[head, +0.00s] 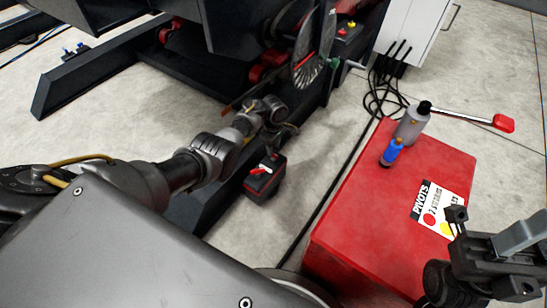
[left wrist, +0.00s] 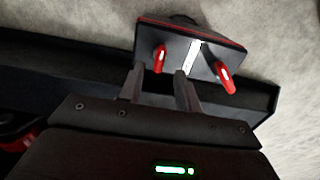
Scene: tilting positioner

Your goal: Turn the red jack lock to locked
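A dark box with a red rim (head: 264,182) stands low beside the black base beam in the head view. In the left wrist view the box (left wrist: 207,70) carries two red levers, one at left (left wrist: 160,58) and one at right (left wrist: 226,79), with a white strip between them. I cannot tell which lever is the jack lock. My left gripper (left wrist: 159,70) is open, its fingertips apart on either side of the left lever's line; contact is not visible. In the head view the left gripper (head: 275,122) is above the box. My right gripper (head: 480,228) is at lower right, its finger state unclear.
A red-ended lever (head: 502,123) lies beyond. The black positioner frame (head: 95,75) is behind. Cables (head: 380,95) lie on the floor.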

